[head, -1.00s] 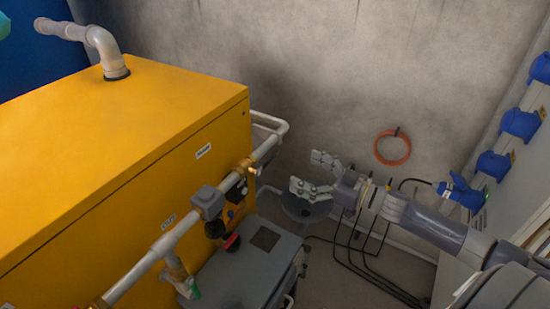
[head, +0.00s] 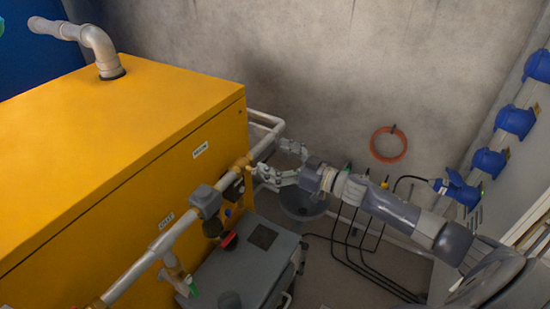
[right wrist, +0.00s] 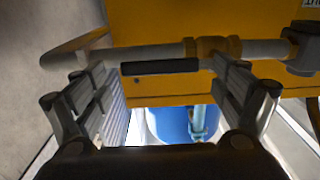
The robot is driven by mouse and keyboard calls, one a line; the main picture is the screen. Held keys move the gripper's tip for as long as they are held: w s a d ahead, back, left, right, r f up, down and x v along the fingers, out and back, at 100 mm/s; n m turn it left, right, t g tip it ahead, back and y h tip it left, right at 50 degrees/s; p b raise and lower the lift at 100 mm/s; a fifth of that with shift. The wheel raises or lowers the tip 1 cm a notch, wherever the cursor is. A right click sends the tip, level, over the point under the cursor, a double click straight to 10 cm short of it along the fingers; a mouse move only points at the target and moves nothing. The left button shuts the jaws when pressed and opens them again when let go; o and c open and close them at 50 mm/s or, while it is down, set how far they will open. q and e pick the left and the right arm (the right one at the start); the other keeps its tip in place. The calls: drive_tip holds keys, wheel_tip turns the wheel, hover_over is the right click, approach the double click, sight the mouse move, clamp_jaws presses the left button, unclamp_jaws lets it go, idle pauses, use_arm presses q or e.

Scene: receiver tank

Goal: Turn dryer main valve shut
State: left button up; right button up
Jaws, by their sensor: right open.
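A brass valve (head: 240,164) sits on the grey pipe along the side of the yellow cabinet (head: 130,140). In the right wrist view the brass valve body (right wrist: 213,47) is at the top, right of centre. A black bar-like handle (right wrist: 160,66) lies just below the pipe and roughly parallel to it. My right gripper (head: 276,160) is open, just right of the valve in the head view. In the right wrist view its fingers (right wrist: 157,78) stand either side of the handle. I see no contact, and the depth is hard to judge. My left gripper is not in view.
A grey box (head: 255,262) stands below the pipe. A grey valve block (head: 205,200) sits farther along it. An orange coil (head: 390,144) hangs on the back wall. Black cables (head: 350,255) run over the floor. Blue sockets (head: 515,121) line the right wall.

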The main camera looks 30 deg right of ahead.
drive_tip(key=c, duration=0.7)
drive_tip(key=shift+s+d+r, duration=0.3)
drive_tip(key=shift+s+r, duration=0.1)
drive_tip(key=shift+r, duration=0.05)
drive_tip(key=c, duration=1.4)
drive_tip(key=shift+w, duration=0.1)
clamp_jaws()
drive_tip(key=shift+w+f, duration=0.1)
drive_tip(key=shift+f, duration=0.05)
